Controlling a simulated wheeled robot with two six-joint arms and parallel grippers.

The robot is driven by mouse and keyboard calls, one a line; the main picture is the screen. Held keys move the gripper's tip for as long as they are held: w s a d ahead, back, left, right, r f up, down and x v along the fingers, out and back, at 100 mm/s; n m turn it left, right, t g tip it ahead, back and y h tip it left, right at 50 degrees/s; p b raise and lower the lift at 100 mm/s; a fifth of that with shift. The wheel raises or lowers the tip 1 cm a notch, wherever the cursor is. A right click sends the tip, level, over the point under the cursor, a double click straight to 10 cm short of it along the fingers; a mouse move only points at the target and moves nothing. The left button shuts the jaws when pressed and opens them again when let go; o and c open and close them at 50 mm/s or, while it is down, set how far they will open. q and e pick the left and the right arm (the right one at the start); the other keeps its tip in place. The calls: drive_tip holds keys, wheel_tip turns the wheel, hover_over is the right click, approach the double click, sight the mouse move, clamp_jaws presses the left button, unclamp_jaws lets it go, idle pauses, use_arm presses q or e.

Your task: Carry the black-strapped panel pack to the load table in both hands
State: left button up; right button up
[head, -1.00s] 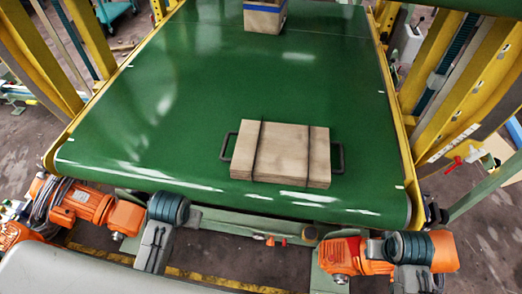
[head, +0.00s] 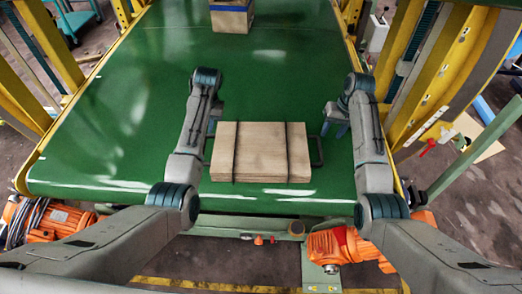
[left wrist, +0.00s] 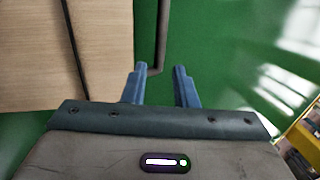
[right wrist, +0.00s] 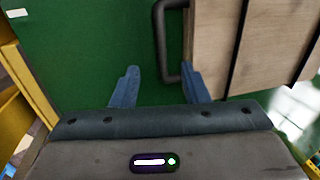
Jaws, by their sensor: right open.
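The panel pack (head: 260,165), a wooden slab stack with two black straps, lies flat on the green conveyor in the head view. My right gripper (right wrist: 160,68) is open by the other handle (right wrist: 161,45), whose near end is close to one finger. I cannot tell whether either gripper touches. The right gripper (head: 336,113) also shows in the head view.
The green conveyor belt (head: 120,130) is clear around the pack. A second wooden block with a blue band (head: 232,17) stands at its far end. Yellow frame posts (head: 440,70) rise on both sides. Orange motors (head: 340,248) sit along the near edge. No load table shows.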

sight(321, 150)
use_arm(q)
drive_tip(key=shift+w+r, duration=0.1)
drive_tip(key=shift+r, duration=0.1)
use_arm(e)
drive_tip(key=shift+w+r, duration=0.1)
drive_tip(key=shift+r, duration=0.1)
use_arm(q)
drive_tip(key=x, duration=1.1)
drive_tip(key=shift+d, duration=0.1)
use_arm(e)
drive_tip(key=f, duration=0.3)
drive_tip(key=a+f, duration=0.1)
drive_tip(key=f, duration=0.3)
drive_tip(key=a+f, duration=0.1)
drive_tip(key=f, duration=0.2)
drive_tip(key=shift+f, duration=0.35)
use_arm(q)
drive_tip(key=shift+r, duration=0.1)
drive_tip(key=c, duration=0.5)
use_arm(e)
drive_tip(key=c, duration=0.5)
use_arm(q)
clamp_jaws()
use_arm(e)
clamp_jaws()
